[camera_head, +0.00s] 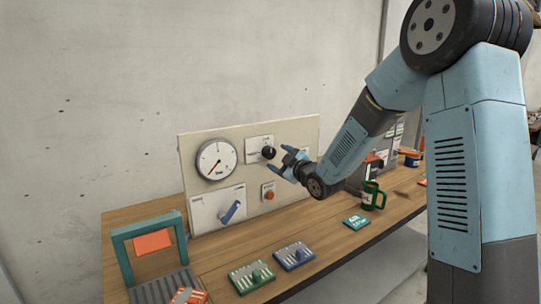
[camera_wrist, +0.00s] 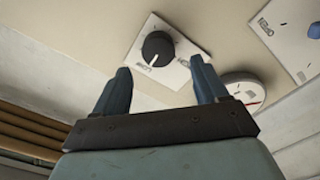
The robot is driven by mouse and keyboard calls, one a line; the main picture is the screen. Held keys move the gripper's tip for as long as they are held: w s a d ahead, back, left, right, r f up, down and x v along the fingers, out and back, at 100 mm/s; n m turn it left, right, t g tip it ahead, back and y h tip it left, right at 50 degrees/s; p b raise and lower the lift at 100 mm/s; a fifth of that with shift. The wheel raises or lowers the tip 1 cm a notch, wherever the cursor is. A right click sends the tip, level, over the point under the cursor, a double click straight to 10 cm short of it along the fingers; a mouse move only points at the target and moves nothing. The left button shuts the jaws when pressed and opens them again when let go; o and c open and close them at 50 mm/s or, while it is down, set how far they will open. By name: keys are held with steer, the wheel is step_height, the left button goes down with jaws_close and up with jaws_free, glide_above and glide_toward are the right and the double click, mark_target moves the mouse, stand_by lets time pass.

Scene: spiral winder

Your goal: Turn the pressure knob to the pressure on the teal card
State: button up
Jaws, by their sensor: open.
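The black pressure knob (camera_head: 268,152) sits on a white plate on the upright beige panel. In the wrist view the knob (camera_wrist: 158,48) shows a white pointer line, and its plate has small labels too blurred to read surely. My gripper (camera_head: 286,160) is open and empty in front of the panel, just right of and below the knob. In the wrist view its two fingers (camera_wrist: 161,82) stand apart below the knob, not touching it. The teal card (camera_head: 356,222) lies on the table at the right front; its print is too small to read. The round gauge (camera_head: 217,159) has a red needle pointing to lower left.
A blue lever (camera_head: 231,212) and a red button (camera_head: 268,190) are on the panel below. Green (camera_head: 252,276) and blue (camera_head: 294,256) slotted blocks lie in front. A teal rack (camera_head: 150,243) is at left.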

mark_target(270, 154)
steer(key=x, duration=0.5)
steer(key=shift+w+a, duration=0.2)
steer(key=shift+w, duration=0.05)
steer(key=shift+c, duration=0.5)
steer(key=c, duration=0.9)
steer(key=shift+s+a, duration=0.1)
steer(key=shift+a, duration=0.05)
steer(key=shift+c, duration=0.3)
